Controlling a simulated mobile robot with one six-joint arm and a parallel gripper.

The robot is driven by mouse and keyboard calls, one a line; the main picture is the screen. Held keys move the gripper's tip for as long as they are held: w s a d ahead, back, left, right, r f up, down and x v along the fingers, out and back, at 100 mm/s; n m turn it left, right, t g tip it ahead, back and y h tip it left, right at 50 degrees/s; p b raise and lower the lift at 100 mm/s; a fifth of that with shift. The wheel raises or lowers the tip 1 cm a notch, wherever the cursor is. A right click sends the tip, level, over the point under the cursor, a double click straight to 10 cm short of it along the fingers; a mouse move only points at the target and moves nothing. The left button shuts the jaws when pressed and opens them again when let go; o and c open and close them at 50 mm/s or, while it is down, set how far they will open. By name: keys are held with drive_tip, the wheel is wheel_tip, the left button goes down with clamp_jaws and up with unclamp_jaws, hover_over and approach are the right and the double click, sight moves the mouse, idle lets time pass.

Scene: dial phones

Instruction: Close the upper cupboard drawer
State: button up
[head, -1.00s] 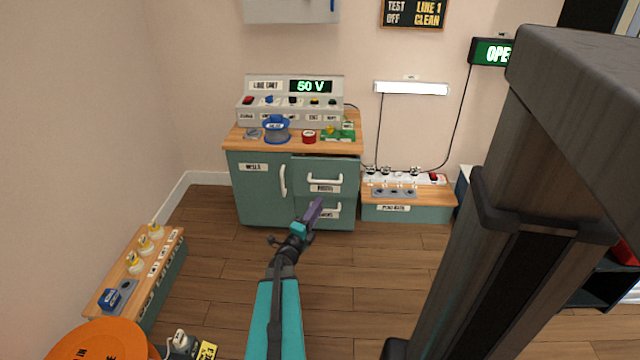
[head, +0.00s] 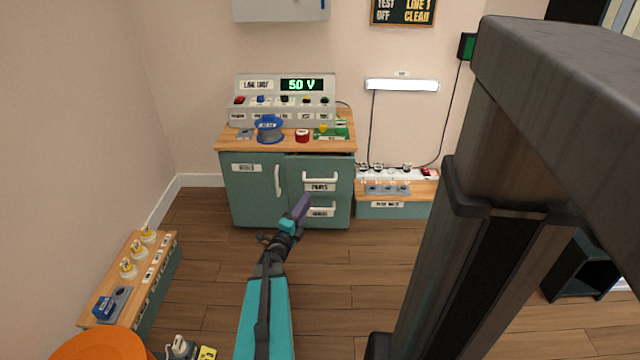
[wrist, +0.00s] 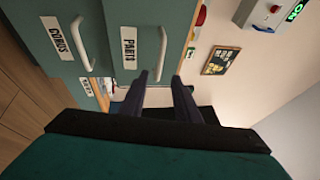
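The green cupboard (head: 252,200) stands against the back wall, with a door on its left and two drawers on its right. The upper drawer (head: 341,180), labelled PARTS, has a white handle and sits slightly forward, with a dark gap under the worktop. The lower drawer (head: 340,212) is below it. In the wrist view the upper drawer (wrist: 148,65) is just beyond the fingers, seen sideways. My gripper (head: 304,203) is in front of the drawers, overlapping the lower one in the head view. In the wrist view its fingers (wrist: 160,78) are apart and empty; contact cannot be told.
A low bench (head: 395,210) stands to the right and another (head: 130,290) at left. The wooden floor before the cupboard is clear.

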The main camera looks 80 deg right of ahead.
sight(320, 180)
drive_tip(key=shift+b+x, duration=1.55)
drive_tip(key=shift+x, duration=4.8)
clamp_jaws()
